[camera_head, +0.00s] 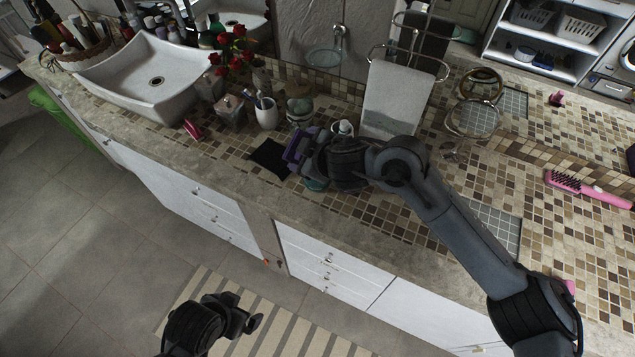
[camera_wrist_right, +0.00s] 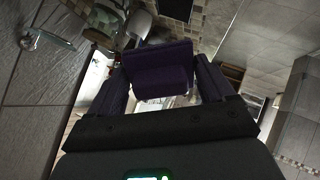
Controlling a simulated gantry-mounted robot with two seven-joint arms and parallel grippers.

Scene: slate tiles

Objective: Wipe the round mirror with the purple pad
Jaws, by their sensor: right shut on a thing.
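The round mirror (camera_head: 473,118) stands upright on a small stand on the tiled counter, right of the towel rack. My right gripper (camera_head: 303,150) is above the counter's front middle, well left of the mirror, and is shut on the purple pad (camera_head: 293,146). In the right wrist view the purple pad (camera_wrist_right: 160,78) sits between both fingers. My left gripper (camera_head: 250,322) hangs low over the floor in front of the cabinets, away from the counter. Its fingers are too dark and small to read.
A towel rack with a white towel (camera_head: 392,100) stands between my right gripper and the mirror. A white cup (camera_head: 266,114), a jar (camera_head: 300,108) and a black square (camera_head: 269,158) are near the pad. A pink hairbrush (camera_head: 588,188) lies at far right. Tiles around the mirror's base are mostly clear.

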